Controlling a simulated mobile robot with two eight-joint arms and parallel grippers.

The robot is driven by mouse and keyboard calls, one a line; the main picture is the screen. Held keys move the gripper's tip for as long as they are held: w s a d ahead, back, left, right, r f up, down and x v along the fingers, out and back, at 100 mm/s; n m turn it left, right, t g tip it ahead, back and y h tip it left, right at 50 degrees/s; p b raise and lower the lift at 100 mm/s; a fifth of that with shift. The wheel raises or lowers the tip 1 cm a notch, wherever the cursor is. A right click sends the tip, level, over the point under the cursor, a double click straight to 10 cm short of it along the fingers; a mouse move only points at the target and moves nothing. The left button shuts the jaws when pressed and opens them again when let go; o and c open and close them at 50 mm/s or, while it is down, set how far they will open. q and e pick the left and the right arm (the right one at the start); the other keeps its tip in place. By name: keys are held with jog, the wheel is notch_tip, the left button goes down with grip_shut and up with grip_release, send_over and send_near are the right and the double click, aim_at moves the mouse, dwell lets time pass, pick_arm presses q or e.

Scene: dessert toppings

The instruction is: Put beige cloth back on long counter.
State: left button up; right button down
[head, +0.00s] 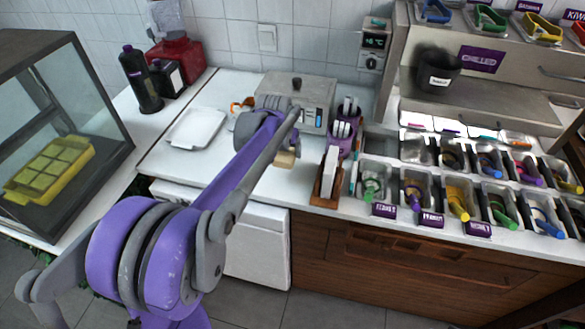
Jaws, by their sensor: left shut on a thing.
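My left arm reaches in from the lower left over the long white counter (222,88). My left gripper (286,152) is low over the counter, in front of the grey box-shaped appliance, and partly hidden by my own arm. It is shut on the beige cloth (284,161), which shows as a small folded block below the arm. I cannot tell whether the cloth touches the counter or hangs just above it. My right gripper is not in view.
A white tray (196,128) lies to the left, and a grey appliance (308,118) stands behind. A wooden napkin holder (326,190) stands close on the right, before several topping tubs (455,198). A glass case (90,95) is at far left. Counter around the cloth is partly clear.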

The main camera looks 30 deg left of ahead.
aim_at(282, 162)
pick_arm(q)
jog(key=f, duration=0.2)
jog(key=s+f, duration=0.1)
jog(key=f, duration=0.1)
jog(key=shift+f, duration=0.25)
jog(key=shift+w+f, duration=0.15)
jog(key=shift+f, duration=2.1)
jog(key=shift+f+b, duration=0.15)
jog(key=shift+b, duration=0.15)
jog(key=o, duration=1.2)
jog(key=p+v, duration=0.1)
jog(key=v, duration=1.1)
jog(key=s+d+f+m, duration=0.1)
jog(key=s+d, duration=0.3)
jog(key=s, duration=0.4)
jog(key=s+d+f+m, duration=0.1)
jog(key=s+d+f, duration=0.2)
jog(key=s+d, duration=0.2)
jog(key=s+d+f+t+h, duration=0.1)
jog(key=s+d, duration=0.3)
jog(key=s, duration=0.6)
jog(key=shift+s+d+f+m, duration=0.35)
jog(key=shift+d+f+m, duration=0.05)
jog(key=shift+f, duration=0.05)
